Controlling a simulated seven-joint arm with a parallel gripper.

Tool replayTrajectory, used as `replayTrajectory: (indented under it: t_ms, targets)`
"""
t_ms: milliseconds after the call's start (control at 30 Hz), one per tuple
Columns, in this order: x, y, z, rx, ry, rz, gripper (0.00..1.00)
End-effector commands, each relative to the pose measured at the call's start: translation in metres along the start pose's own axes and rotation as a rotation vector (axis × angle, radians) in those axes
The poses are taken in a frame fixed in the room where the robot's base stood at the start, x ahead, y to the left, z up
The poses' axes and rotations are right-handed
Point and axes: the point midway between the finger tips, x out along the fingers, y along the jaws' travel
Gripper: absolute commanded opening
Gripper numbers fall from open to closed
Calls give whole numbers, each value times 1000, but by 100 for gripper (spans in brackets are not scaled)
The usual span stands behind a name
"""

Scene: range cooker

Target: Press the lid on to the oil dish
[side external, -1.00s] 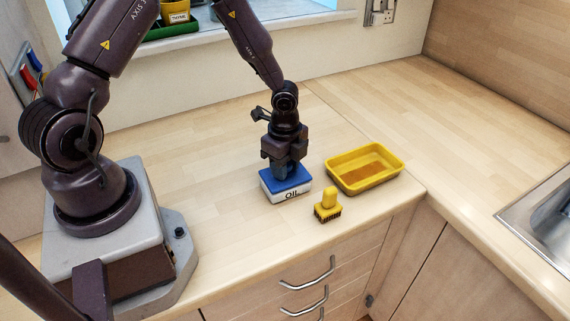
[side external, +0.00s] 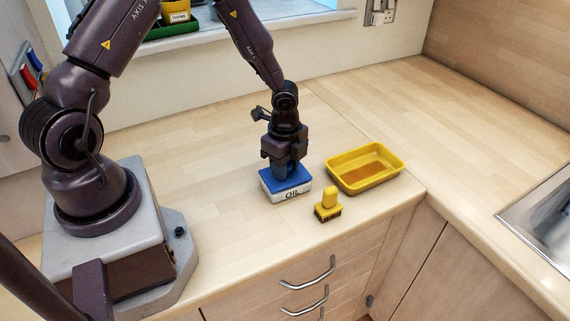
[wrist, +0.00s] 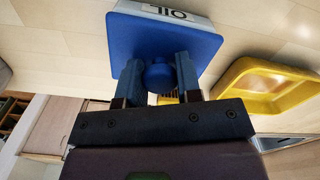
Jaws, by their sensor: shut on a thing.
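The oil dish (side external: 291,195) is a white box with "OIL" on its front, standing on the worktop. The blue lid (side external: 272,181) lies over the top of the dish. The lid (wrist: 165,35) fills the upper middle of the wrist view, with a round blue knob (wrist: 158,78) on it. My gripper (side external: 286,168) points down at the lid from above. In the wrist view its two fingers (wrist: 159,80) are closed on either side of the knob. Whether the lid is fully seated is hard to tell.
A yellow tray (side external: 338,176) with an amber-brown patch inside stands right of the dish. A yellow-handled brush (side external: 328,204) stands in front, between them and the worktop edge. A sink (side external: 540,222) is at far right. The worktop left of the dish is clear.

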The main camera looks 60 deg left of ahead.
Motion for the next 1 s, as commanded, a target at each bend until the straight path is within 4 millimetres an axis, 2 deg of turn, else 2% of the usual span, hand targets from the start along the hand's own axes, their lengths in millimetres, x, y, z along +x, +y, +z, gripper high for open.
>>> replayTrajectory:
  t_ms: [900, 933, 1000]
  targets:
    - [3, 0, 0, 0, 0, 0, 10]
    - [3, 0, 0, 0, 0, 0, 37]
    - [3, 0, 0, 0, 0, 0, 53]
